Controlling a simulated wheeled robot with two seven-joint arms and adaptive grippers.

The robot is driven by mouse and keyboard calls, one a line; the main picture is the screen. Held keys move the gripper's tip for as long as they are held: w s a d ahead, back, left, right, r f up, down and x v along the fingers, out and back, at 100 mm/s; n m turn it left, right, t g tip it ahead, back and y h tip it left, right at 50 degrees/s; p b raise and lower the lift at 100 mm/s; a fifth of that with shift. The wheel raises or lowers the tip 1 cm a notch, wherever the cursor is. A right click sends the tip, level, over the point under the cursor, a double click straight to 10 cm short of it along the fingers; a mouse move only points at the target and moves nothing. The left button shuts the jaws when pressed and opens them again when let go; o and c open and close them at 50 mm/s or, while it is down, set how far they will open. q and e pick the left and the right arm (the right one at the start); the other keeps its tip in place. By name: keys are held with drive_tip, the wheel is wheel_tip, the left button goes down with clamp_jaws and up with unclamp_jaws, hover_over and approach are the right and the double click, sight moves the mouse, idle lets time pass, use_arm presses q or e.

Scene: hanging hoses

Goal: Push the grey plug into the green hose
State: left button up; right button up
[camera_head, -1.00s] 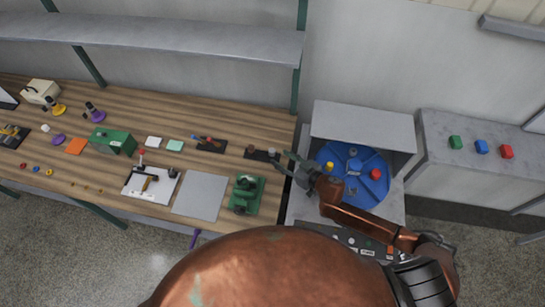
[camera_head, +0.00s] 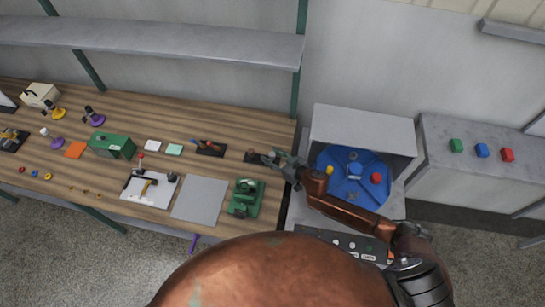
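My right gripper (camera_head: 273,157) reaches in from the right to the bench's right edge. Its fingertips are over the right end of a small dark holder (camera_head: 251,156). The fingers are small and overlap the holder, so I cannot tell how far apart they are or whether anything is between them. I cannot make out a grey plug; the gripper may cover it. I cannot identify a green hose. A short purple hose-like piece (camera_head: 194,243) hangs below the bench's front edge. My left gripper is out of view.
The wooden bench (camera_head: 225,125) holds a green vise (camera_head: 245,197), a grey plate (camera_head: 199,199), a green box (camera_head: 112,145) and a dark tool tray (camera_head: 209,148). Right of it, a blue turntable (camera_head: 350,187) sits in an open grey housing (camera_head: 362,127). A shelf (camera_head: 150,38) runs above.

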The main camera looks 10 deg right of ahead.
drive_tip(key=c, duration=0.9)
